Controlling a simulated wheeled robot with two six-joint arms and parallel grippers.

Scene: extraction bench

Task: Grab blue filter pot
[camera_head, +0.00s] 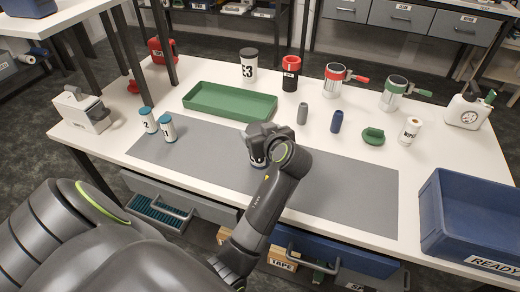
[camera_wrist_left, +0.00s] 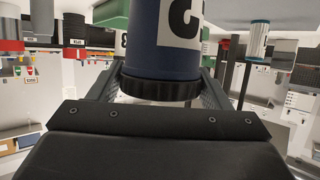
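The blue filter pot shows large in the left wrist view (camera_wrist_left: 180,48), a dark blue cylinder with a white label and a black ribbed ring. My left gripper (camera_wrist_left: 163,82) has a finger close against each side of it and looks shut on it. In the head view my left gripper (camera_head: 268,140) is over the grey mat. It hides most of the pot; only a bit of the white label (camera_head: 257,160) shows below it. I cannot tell whether the pot touches the mat. My right gripper is not in view.
Behind the gripper is a green tray (camera_head: 229,114). To its right are a grey cylinder (camera_head: 302,113), a small blue cylinder (camera_head: 336,122) and a green piece (camera_head: 372,136). Two blue-capped jars (camera_head: 168,128) stand left. A blue crate (camera_head: 470,205) is at right. The mat's right part (camera_head: 350,185) is clear.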

